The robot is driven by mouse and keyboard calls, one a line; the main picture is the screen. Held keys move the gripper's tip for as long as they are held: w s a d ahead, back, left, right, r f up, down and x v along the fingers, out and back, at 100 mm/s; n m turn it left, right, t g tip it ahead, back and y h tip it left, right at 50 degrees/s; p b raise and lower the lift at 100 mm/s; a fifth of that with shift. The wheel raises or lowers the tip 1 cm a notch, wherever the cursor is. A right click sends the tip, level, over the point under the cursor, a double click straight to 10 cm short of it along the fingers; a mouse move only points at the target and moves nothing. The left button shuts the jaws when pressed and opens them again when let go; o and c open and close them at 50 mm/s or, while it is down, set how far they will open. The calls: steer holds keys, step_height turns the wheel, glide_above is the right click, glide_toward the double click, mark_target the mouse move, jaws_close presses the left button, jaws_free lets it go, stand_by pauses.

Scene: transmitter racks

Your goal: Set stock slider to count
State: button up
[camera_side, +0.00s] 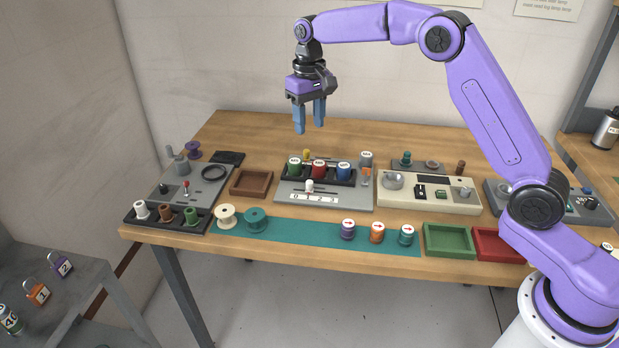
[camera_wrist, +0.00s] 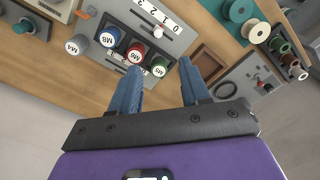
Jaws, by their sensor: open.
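The stock slider is a small white knob (camera_side: 309,186) on the front of a grey panel (camera_side: 352,199). It stands behind a white scale strip (camera_side: 314,198) marked 0, 1, 2, 3, about level with the 1. The knob also shows at the top of the wrist view (camera_wrist: 158,31). A black rack behind it holds a green drum (camera_side: 294,164), a red drum (camera_side: 318,169) and a blue drum (camera_side: 343,172). A grey drum (camera_side: 366,158) stands apart, behind at the right. My gripper (camera_side: 310,130) is open and empty, pointing down, well above and behind the panel.
A brown tray (camera_side: 251,183) lies left of the panel, and a cream box with a dial (camera_side: 430,204) right of it. Spools (camera_side: 226,216) and small drums (camera_side: 377,232) stand on the teal strip (camera_side: 300,231) in front. Green (camera_side: 448,241) and red trays lie at front right.

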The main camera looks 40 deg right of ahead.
mark_target(310, 181)
steer(key=f, duration=1.7)
steer(key=shift+w+d+f, duration=0.25)
steer(key=shift+w+f, duration=0.05)
steer(key=shift+w, duration=0.05)
jaws_close()
